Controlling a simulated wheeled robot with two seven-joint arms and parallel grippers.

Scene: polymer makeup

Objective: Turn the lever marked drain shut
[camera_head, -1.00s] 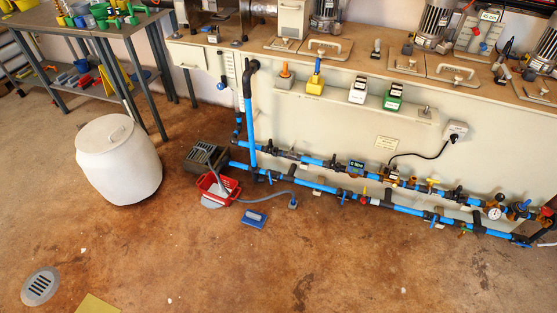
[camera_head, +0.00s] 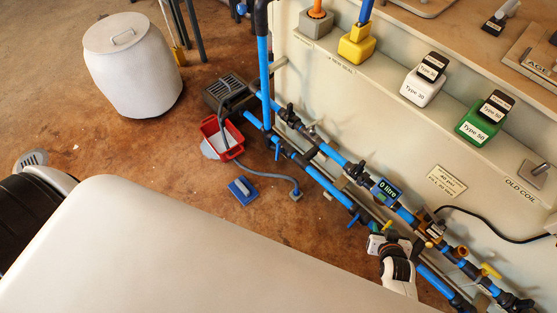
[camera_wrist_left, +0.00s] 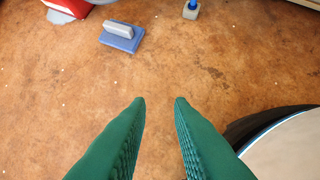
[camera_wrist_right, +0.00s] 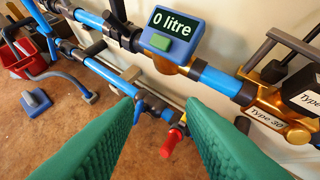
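My right gripper (camera_head: 376,240) is low by the blue pipes, at the lower pipe run. In the right wrist view its green fingers (camera_wrist_right: 160,97) are apart with nothing between the tips. A red-handled lever (camera_wrist_right: 171,142) shows between and beyond the fingers, apart from them. A blue lever (camera_wrist_right: 133,76) is on the lower pipe to its left. No label reading drain is legible, so I cannot tell which lever is so marked. My left gripper (camera_wrist_left: 160,102) is open and empty above the brown floor; its fingers are not visible in the head view.
A meter reading 0 litre (camera_head: 386,190) and a brass fitting (camera_wrist_right: 272,104) are on the upper pipe close to my right gripper. A red bucket (camera_head: 221,136), a blue block (camera_head: 243,190) and a white drum (camera_head: 130,75) stand on the floor. The cabinet wall (camera_head: 400,130) is behind the pipes.

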